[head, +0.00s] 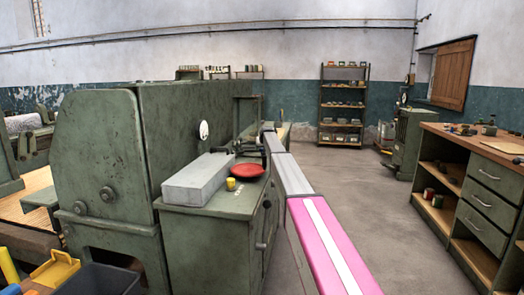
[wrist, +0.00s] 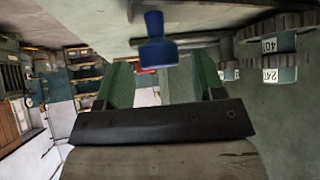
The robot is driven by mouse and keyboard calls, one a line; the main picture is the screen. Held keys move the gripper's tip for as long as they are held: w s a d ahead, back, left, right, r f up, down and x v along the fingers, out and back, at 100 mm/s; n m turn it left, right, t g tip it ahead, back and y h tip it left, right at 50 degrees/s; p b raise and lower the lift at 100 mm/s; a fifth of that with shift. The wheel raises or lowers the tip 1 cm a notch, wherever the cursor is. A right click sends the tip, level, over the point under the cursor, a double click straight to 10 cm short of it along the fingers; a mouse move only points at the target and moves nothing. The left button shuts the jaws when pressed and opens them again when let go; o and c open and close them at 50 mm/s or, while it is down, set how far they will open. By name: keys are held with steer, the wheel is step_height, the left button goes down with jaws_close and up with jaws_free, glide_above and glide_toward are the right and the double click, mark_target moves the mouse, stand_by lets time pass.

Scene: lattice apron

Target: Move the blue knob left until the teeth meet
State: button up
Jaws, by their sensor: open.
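The blue knob (wrist: 154,28) shows at the top centre of the wrist view, with a wide flared end towards my gripper. My gripper (wrist: 160,72) is open, its two green fingers apart below the knob in the picture. The knob's flared end appears just beyond the fingertips, roughly centred between them; I cannot tell whether they touch. Two dark toothed gears show at the right of the wrist view: an upper one labelled 40T (wrist: 283,20) and a lower one labelled 24T (wrist: 289,75). A clear gap shows between their teeth. I cannot make out the knob in the head view.
In the head view, a green cabinet (head: 205,235) carries a grey block (head: 195,180), a red dish (head: 248,171) and a small yellow item (head: 231,184). A tall green machine (head: 95,160) stands left. A workbench (head: 480,185) stands right, with open floor (head: 345,185) between.

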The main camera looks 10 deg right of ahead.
steer(key=shift+x, duration=1)
jaws_close()
steer(key=shift+s+a, duration=0.15)
steer(key=shift+s, duration=0.4)
steer(key=shift+s+a, duration=0.15)
steer(key=shift+s, duration=0.35)
jaws_free()
